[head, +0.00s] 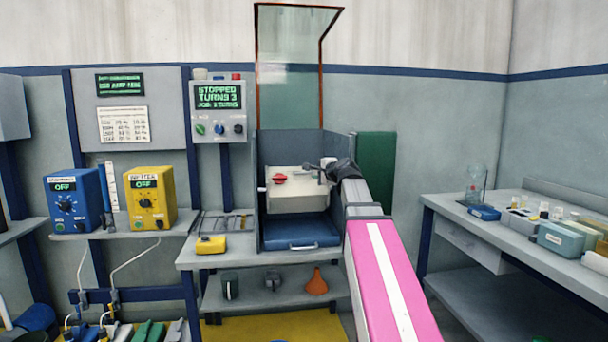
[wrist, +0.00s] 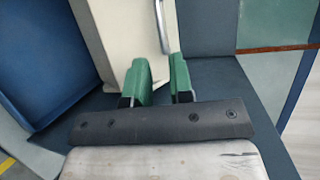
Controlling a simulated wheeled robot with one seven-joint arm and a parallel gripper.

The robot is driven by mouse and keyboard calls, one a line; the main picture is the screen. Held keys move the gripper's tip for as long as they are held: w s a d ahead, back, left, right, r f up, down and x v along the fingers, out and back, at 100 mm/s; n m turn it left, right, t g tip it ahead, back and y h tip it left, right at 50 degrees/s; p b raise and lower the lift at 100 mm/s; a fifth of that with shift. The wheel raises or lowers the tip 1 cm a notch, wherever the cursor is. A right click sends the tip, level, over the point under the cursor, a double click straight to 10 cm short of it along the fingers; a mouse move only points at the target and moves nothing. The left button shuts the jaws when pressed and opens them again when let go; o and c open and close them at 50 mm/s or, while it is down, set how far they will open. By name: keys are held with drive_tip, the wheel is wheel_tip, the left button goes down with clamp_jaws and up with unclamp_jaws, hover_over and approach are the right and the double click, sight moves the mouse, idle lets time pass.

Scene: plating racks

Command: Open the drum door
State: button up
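The cream drum (head: 300,202) sits in the grey bay of the machine in the head view, with a red knob (head: 279,178) on its left part. In the wrist view, the drum's cream side (wrist: 118,35) fills the upper middle, with a thin metal bar (wrist: 163,22) along it. My gripper (wrist: 159,68) has green fingers with a narrow gap between them. It is at the drum's right side, and the bar's lower end is just beyond the gap. I see nothing held. In the head view, my wrist hides the drum's right edge.
A clear guard (head: 290,85) stands raised above the bay. A blue tray (head: 300,233) lies below the drum. A display panel (head: 218,110) reads STOPPED. A yellow box (head: 211,244) sits on the bench at left. A side bench (head: 500,235) with small boxes stands at right.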

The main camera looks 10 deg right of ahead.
sight(302, 173)
drive_tip(key=x, duration=1)
drive_tip(key=shift+f, duration=0.1)
clamp_jaws()
